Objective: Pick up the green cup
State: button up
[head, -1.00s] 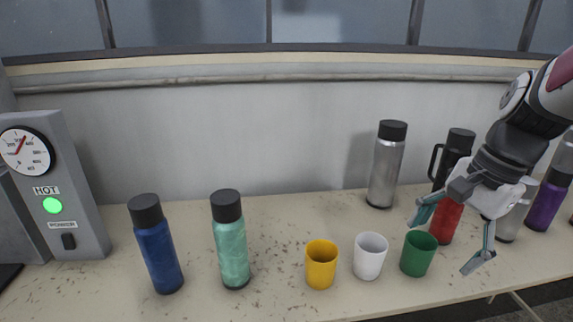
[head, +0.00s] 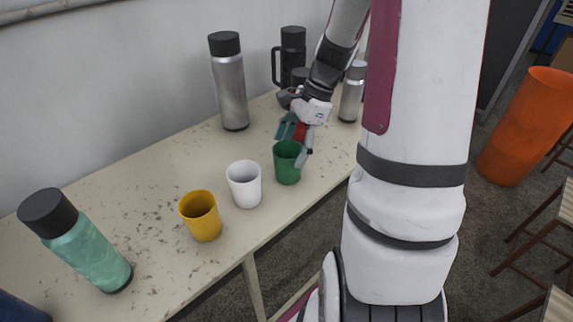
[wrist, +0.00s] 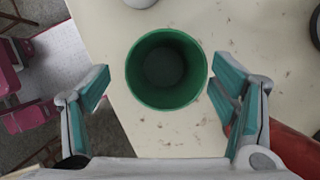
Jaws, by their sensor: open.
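The green cup (head: 287,163) stands upright on the table near its front edge, to the right of the white cup (head: 244,184). My gripper (head: 295,138) is at the cup's upper part in the head view, with its fingers partly hiding the rim. In the wrist view the green cup (wrist: 166,69) is seen from above, empty, with its round mouth ahead of the gripper. The open fingers (wrist: 160,92) stand apart on the left and right of the cup's near half. Gaps show between the cup and both fingers.
A yellow cup (head: 201,216) stands left of the white one. A steel bottle (head: 229,82) and a black mug-like flask (head: 292,55) stand behind. A red object (wrist: 294,150) lies close to the right finger. An orange bin (head: 526,126) stands on the floor.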

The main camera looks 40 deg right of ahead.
aim_at(277, 176)
jog(key=shift+w+x, duration=0.1)
jog(key=shift+x, duration=1.45)
jog(key=shift+w+x, duration=0.15)
jog(key=shift+x, duration=1.35)
jog(key=shift+d, duration=0.2)
jog(key=c, duration=1.1)
